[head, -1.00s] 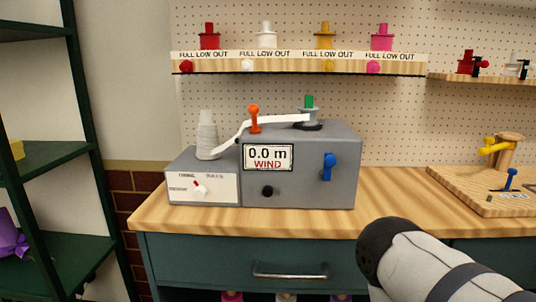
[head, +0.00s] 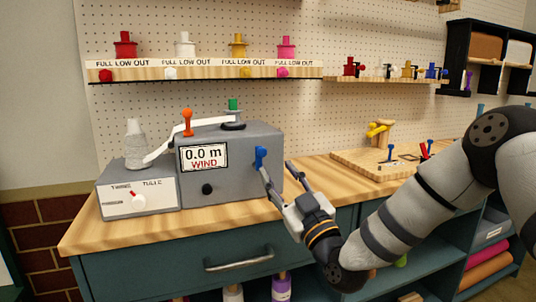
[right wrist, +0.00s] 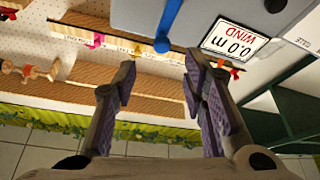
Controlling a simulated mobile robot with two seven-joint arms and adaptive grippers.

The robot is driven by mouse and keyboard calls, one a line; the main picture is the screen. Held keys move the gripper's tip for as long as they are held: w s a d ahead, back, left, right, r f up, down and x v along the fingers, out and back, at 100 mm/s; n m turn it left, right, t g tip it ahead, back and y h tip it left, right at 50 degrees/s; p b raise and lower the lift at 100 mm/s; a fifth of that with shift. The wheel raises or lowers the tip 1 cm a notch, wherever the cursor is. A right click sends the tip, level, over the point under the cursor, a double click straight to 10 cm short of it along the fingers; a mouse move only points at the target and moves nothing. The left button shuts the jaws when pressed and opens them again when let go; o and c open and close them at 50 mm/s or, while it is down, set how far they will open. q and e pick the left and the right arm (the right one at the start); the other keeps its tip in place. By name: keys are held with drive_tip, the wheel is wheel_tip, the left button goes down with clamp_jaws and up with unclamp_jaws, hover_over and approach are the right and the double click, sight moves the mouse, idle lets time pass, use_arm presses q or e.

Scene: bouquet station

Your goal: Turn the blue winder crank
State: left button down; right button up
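The blue winder crank (head: 261,157) is on the right part of the front of the grey winder box (head: 232,190). The display (head: 204,157) reads 0.0 m and WIND. My right gripper (head: 278,172) is open and empty just in front of the crank, close to it on the right. In the right wrist view the crank (right wrist: 168,26) shows beyond the spread fingertips (right wrist: 160,76), in line with the gap and not between the pads. My left gripper is not in view.
A white spool (head: 135,145) feeds a white ribbon past an orange lever (head: 187,123) to a reel with a green knob (head: 233,104). A wooden board (head: 365,163) lies to the right. The bench top (head: 100,222) is clear in front.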

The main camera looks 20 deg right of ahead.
sight(264, 153)
drive_tip(key=x, duration=0.8)
drive_tip(key=shift+w+a+f+b, duration=0.1)
drive_tip(key=shift+w+f+b, duration=0.05)
drive_tip(key=shift+w+b, duration=0.3)
drive_tip(key=shift+w+r, duration=0.25)
drive_tip(key=shift+w, duration=0.05)
drive_tip(key=shift+c, duration=0.6)
clamp_jaws()
